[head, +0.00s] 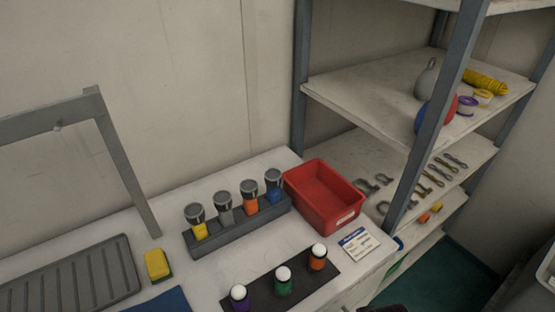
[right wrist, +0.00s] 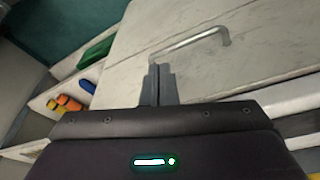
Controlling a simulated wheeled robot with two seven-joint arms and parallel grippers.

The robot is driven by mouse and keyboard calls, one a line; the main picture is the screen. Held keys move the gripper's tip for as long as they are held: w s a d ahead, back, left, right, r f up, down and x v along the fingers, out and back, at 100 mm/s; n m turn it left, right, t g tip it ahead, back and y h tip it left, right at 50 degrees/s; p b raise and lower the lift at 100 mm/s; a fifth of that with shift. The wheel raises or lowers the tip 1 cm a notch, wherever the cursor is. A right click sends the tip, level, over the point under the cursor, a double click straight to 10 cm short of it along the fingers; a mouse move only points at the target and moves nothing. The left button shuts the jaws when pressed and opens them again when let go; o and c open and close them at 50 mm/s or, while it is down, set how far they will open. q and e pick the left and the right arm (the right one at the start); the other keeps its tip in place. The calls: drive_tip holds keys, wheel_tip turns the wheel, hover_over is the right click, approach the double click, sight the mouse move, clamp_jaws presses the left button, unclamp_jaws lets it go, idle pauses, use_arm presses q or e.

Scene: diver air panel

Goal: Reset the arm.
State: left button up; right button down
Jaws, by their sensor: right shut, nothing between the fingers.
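My right gripper (right wrist: 158,82) shows in the right wrist view, with its two fingers closed together and nothing between them. It is in front of a pale cabinet front with a metal bar handle (right wrist: 190,42) just beyond the fingertips. I cannot tell whether the fingers touch the cabinet. In the head view neither gripper can be made out; only a dark piece shows at the bottom edge. My left gripper is in no view.
The white counter (head: 170,215) carries a grey rack (head: 240,228) of capped cylinders, a red bin (head: 325,195), a card (head: 358,245), a yellow sponge (head: 157,264), a ribbed tray (head: 70,280) and a dark mat with white-topped pieces. Shelving (head: 370,95) with shackles and tools stands at the right.

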drive_tip(key=s+f+g+b, duration=0.1)
drive_tip(key=s+f, duration=0.3)
drive_tip(key=f, duration=0.9)
drive_tip(key=s+f, duration=0.3)
drive_tip(key=f, duration=1)
drive_tip(key=s+d+f+g, duration=0.1)
drive_tip(key=s+d+f, duration=0.3)
drive_tip(key=s+f, duration=0.8)
drive_tip(key=s, duration=0.4)
drive_tip(key=shift+s+f+b, duration=0.25)
drive_tip(key=shift+b, duration=0.15)
drive_tip(key=shift+s, duration=0.15)
